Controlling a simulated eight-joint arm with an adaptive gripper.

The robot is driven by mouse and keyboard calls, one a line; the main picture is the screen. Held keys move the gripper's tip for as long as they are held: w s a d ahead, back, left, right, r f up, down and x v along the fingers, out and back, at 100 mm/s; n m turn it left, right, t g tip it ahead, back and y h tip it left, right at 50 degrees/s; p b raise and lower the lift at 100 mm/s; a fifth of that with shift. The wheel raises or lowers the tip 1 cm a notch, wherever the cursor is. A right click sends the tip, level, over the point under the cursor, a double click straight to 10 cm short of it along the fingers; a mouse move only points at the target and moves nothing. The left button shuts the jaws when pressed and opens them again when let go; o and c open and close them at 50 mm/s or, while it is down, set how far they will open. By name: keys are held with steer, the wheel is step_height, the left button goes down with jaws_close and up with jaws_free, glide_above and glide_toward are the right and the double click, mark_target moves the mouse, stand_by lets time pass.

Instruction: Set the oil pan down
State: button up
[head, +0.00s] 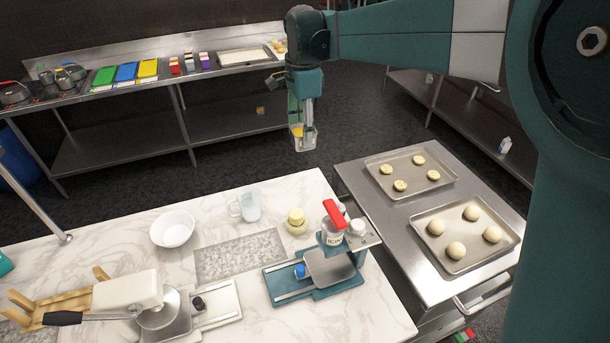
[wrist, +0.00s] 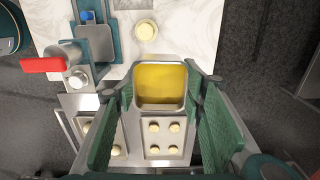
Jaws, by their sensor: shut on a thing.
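The oil pan (wrist: 160,103) is a small square metal pan with yellow oil in it. In the wrist view it sits between the two green fingers of my gripper (wrist: 160,88), which is shut on it. In the head view the oil pan (head: 304,141) hangs below my gripper (head: 301,122), held in the air and seen against the dark floor. It looks about level, with the oil inside. The fingers hide part of its sides.
Two dough trays (head: 418,163) (head: 440,254) fill much of the steel table (head: 362,190). Cutting boards (head: 126,73) lie on the back counter.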

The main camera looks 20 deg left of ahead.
steer(key=w+a+f, duration=0.4)
steer(key=w+a, duration=0.2)
steer(key=a, duration=0.4)
step_height(320, 180, down, 18)
steer(key=shift+w+p, duration=0.15)
steer(key=shift+p, duration=0.25)
steer(key=shift+d+f, duration=0.15)
steer(key=shift+f, duration=0.05)
steer(key=shift+f, duration=3.05)
steer(key=shift+f+p, duration=0.3)
steer(key=shift+f, duration=1.55)
steer(key=shift+f, duration=0.2)
steer(key=o, duration=1)
steer(key=shift+o, duration=0.2)
